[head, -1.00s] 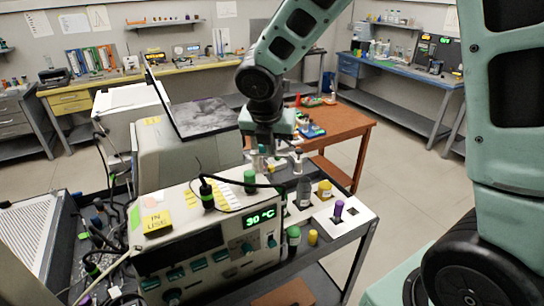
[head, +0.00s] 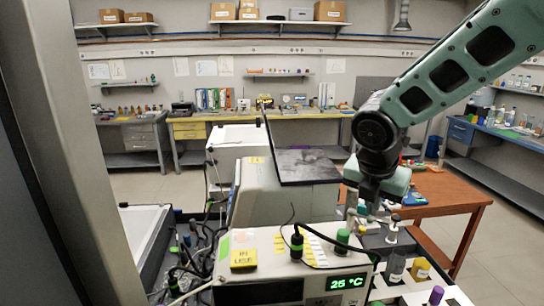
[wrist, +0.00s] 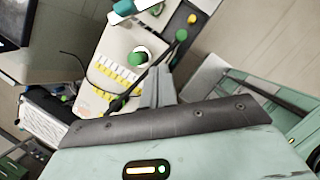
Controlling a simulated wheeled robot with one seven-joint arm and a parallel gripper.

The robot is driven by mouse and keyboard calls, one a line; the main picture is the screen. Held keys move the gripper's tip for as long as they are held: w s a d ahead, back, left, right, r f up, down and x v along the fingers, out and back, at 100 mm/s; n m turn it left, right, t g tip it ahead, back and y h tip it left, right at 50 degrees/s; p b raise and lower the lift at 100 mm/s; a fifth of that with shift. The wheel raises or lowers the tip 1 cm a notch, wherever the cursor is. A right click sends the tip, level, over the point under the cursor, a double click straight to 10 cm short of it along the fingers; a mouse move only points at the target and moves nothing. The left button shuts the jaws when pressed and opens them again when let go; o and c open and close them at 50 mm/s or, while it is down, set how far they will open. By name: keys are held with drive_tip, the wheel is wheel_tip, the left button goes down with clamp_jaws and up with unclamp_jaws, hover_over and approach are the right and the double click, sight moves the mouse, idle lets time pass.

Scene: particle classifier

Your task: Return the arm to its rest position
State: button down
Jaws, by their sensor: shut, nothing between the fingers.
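My gripper (head: 372,208) is at the right in the head view, hanging from my green and black arm. It points down behind the right end of the device with the green display (head: 347,283), which reads 25 °C. In the wrist view my gripper's grey fingers (wrist: 157,86) are together with nothing between them. Beyond them shows the device's pale top (wrist: 118,62) with yellow labels and a green cap (wrist: 138,58). How far the fingertips are from the device is hard to tell.
A white holder (head: 447,295) with bottles and a purple cap stands right of the device. A dark panel (head: 306,166) rises behind it. A brown table (head: 455,190) stands behind my gripper at the right. Cables lie at the left. A grey upright (head: 75,150) fills the left foreground.

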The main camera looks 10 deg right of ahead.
drive_tip(key=s+a+f+m+g+y+b, duration=0.1)
drive_tip(key=s+a+f+m+b, duration=0.2)
drive_tip(key=s, duration=0.5)
drive_tip(key=s+a+f+m+g+y+b, duration=0.1)
drive_tip(key=s+a+f+m+b, duration=0.3)
drive_tip(key=s+m, duration=0.4)
drive_tip(key=s+a+f+m+g+y+b, duration=0.1)
drive_tip(key=s+a+f+m+b, duration=0.2)
drive_tip(key=s+a+f+m, duration=0.2)
drive_tip(key=s+f+m, duration=0.2)
drive_tip(key=s+m, duration=0.1)
drive_tip(key=shift+s+f+b, duration=0.15)
drive_tip(key=shift+f+b, duration=0.2)
